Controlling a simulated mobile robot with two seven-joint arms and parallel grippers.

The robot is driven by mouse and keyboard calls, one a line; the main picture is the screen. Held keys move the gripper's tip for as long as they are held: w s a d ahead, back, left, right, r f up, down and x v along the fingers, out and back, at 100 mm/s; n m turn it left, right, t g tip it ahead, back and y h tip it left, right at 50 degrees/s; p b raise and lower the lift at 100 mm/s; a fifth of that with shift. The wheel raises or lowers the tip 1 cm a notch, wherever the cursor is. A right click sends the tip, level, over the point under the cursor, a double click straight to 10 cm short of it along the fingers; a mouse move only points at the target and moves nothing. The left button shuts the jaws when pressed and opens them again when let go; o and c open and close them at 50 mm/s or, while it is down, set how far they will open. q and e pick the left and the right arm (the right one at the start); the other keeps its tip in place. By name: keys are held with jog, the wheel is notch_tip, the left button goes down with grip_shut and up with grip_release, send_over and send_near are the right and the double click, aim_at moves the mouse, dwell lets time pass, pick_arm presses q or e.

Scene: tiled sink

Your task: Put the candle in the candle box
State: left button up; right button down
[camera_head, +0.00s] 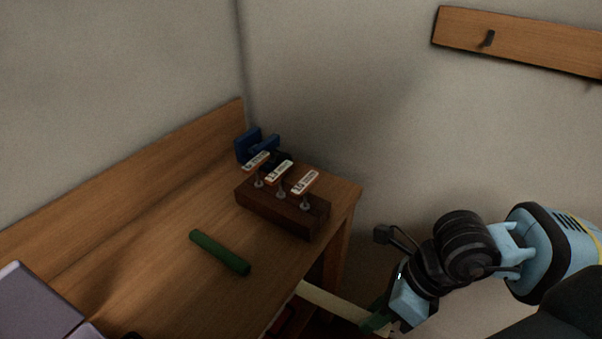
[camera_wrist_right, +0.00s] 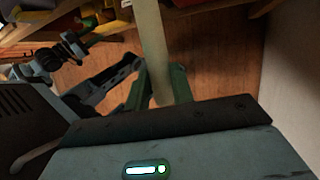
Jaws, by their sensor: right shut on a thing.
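The candle (camera_head: 335,303) is a long pale cream stick. My right gripper (camera_head: 378,318) is shut on it near one end, beside the table's right edge. In the right wrist view the candle (camera_wrist_right: 153,45) runs up and away from between the green fingertips (camera_wrist_right: 160,88). In the head view its far end passes behind the table edge or out of clear sight. I cannot identify the candle box for certain; a grey-purple box-like thing (camera_head: 35,302) is cut off at the lower left.
A green cylinder (camera_head: 219,252) lies on the wooden table (camera_head: 165,285). A dark wooden block with several labelled tags (camera_head: 280,208) stands at the table's far right end, with a blue object (camera_head: 250,146) behind it. A wooden rail with a hook (camera_head: 520,40) is on the wall.

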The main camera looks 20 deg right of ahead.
aim_at(360, 309)
jog(key=n, duration=0.1)
jog(key=w+n+g, duration=0.1)
jog(key=n, duration=0.1)
jog(key=a+f+n+g, duration=0.1)
jog(key=shift+w+f+n, duration=0.1)
jog(key=shift+w+n, duration=0.15)
jog(key=shift+n, duration=0.15)
jog(key=n, duration=0.1)
jog(key=n+g, duration=0.1)
jog(key=n+g+h, duration=0.1)
jog(key=shift+w+a+f+n, duration=0.25)
jog(key=shift+w+a+n, duration=0.05)
jog(key=shift+w+n, duration=0.1)
jog(key=shift+w+a+n+g+h, duration=0.15)
jog(key=shift+n+g+h, duration=0.25)
jog(key=shift+n, duration=0.8)
jog(key=w+d+r+n+h, duration=0.1)
jog(key=n+h, duration=0.3)
jog(key=n, duration=0.5)
jog(key=w+d+r+n+h, duration=0.1)
jog(key=w+r+n+h, duration=0.2)
jog(key=n, duration=0.6)
jog(key=shift+w+d+r+h, duration=0.3)
jog(key=shift+w+h, duration=0.2)
jog(key=shift+w, duration=0.3)
